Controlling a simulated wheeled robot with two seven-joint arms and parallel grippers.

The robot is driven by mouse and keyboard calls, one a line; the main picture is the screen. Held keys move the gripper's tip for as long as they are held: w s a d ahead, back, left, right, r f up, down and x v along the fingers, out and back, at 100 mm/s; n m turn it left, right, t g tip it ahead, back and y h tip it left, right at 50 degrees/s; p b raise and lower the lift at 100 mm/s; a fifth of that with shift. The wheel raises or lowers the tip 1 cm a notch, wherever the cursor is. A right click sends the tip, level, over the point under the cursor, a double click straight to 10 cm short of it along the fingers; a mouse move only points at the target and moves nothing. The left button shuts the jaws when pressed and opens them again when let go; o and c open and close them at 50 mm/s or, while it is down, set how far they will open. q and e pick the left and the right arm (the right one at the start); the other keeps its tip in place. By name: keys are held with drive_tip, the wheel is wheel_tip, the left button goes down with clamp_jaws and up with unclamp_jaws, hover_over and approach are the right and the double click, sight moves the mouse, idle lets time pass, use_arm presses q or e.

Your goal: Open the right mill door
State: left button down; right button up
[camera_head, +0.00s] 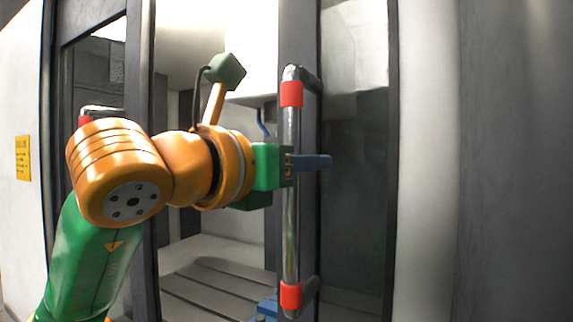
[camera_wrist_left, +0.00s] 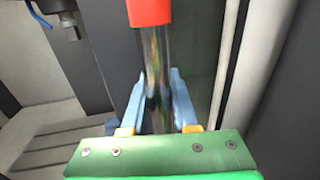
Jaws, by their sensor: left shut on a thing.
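The right mill door (camera_head: 352,200) is a dark-framed panel with a window, standing at the right of a wide opening into the mill. Its handle (camera_head: 291,220) is an upright metal bar with red ends, mounted on the door's left edge. My left gripper (camera_head: 310,162) reaches in from the left and is shut on the bar's middle part. In the left wrist view the handle (camera_wrist_left: 156,70) runs between the two blue fingers (camera_wrist_left: 157,105), below its red upper end. My right gripper is not in view.
The left door (camera_head: 95,75) is at the far left, with part of its handle (camera_head: 102,110) showing behind my left arm. Between the doors, the mill's slotted bed (camera_head: 215,285) shows inside. A pale wall (camera_head: 425,180) stands right of the right door.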

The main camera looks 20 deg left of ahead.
use_arm(q)
drive_tip(key=shift+s+d+r, duration=0.15)
drive_tip(key=shift+d+r, duration=0.15)
drive_tip(key=shift+d, duration=0.45)
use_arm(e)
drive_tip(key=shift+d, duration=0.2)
use_arm(q)
drive_tip(key=c, duration=0.9)
unclamp_jaws()
drive_tip(key=shift+o, duration=1.1)
drive_tip(key=shift+d, duration=0.15)
drive_tip(key=shift+d+f, duration=0.15)
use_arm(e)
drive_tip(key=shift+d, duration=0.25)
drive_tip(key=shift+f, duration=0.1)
use_arm(q)
drive_tip(key=b+v, duration=0.3)
drive_tip(key=v, duration=0.4)
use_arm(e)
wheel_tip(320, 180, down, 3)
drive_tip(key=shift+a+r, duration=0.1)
